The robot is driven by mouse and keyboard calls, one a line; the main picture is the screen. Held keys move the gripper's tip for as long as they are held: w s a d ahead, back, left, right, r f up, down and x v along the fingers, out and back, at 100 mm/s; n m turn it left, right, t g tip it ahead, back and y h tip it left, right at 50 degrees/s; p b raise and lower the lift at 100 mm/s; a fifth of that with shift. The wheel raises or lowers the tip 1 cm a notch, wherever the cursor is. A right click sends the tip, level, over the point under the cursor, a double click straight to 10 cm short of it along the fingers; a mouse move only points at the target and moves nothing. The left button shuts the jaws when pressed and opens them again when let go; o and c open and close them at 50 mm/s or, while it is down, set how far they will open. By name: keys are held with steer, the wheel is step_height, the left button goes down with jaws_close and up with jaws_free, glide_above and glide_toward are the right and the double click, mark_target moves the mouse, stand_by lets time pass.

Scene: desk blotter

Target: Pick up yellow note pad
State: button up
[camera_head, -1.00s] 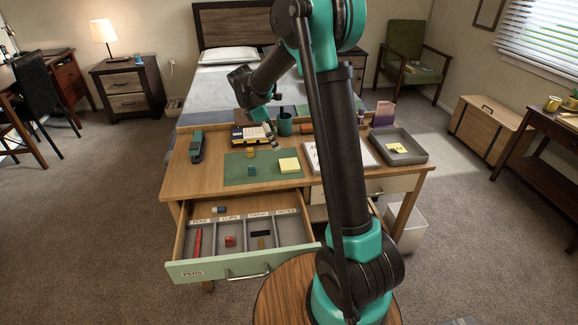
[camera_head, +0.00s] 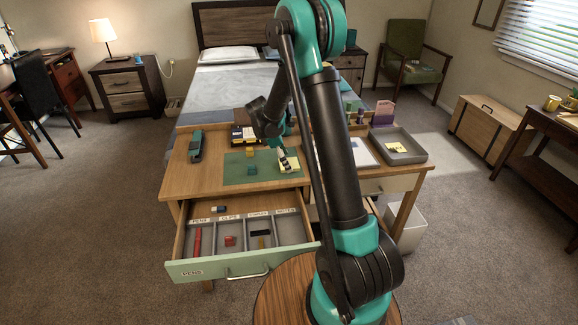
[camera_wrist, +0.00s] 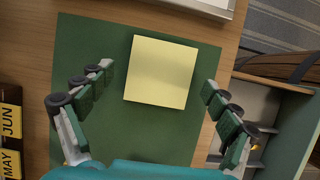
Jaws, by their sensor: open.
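The yellow note pad (camera_wrist: 160,71) is a pale square lying on the green blotter (camera_wrist: 75,42). In the wrist view it sits between and slightly beyond the fingertips of my gripper (camera_wrist: 158,83). The fingers are spread wide, one to each side of the pad, with nothing held. In the head view my gripper (camera_head: 286,162) is over the right part of the blotter and covers much of the pad (camera_head: 294,165). Whether the fingers are level with the pad I cannot tell.
An open drawer (camera_head: 244,265) with labelled compartments juts out in front of the desk. A grey tray (camera_head: 418,157) holding a yellow note is at the right. A stapler-like object (camera_head: 196,146) stands at the left. A calendar block (camera_wrist: 9,135) is left of the blotter.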

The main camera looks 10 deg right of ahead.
steer(key=c, duration=1.4)
